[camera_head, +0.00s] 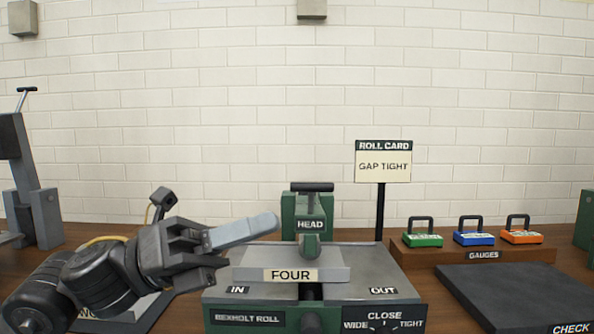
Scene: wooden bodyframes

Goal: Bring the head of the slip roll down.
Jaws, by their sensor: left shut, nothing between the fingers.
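The slip roll (260,319) is a green and grey machine in the middle of the bench, with plates reading IN, OUT and BEXHOLT ROLL. Its green head (310,224) has a dark T-shaped handle (312,187) on top. A grey block labelled FOUR (335,265) lies on the machine's bed below the head. A dial marked CLOSE, WIDE and TIGHT (383,322) is at the front right. My left gripper (268,223) is shut and empty, its fingers pointing right, just left of the head in the picture. My right gripper is not in view.
A roll card reading GAP TIGHT (383,166) stands on a post behind the machine. Green (423,239), blue (474,238) and orange (521,236) gauges sit on a wooden rack (480,254). A dark CHECK pad (515,290) lies at right. A grey machine (30,190) stands at far left.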

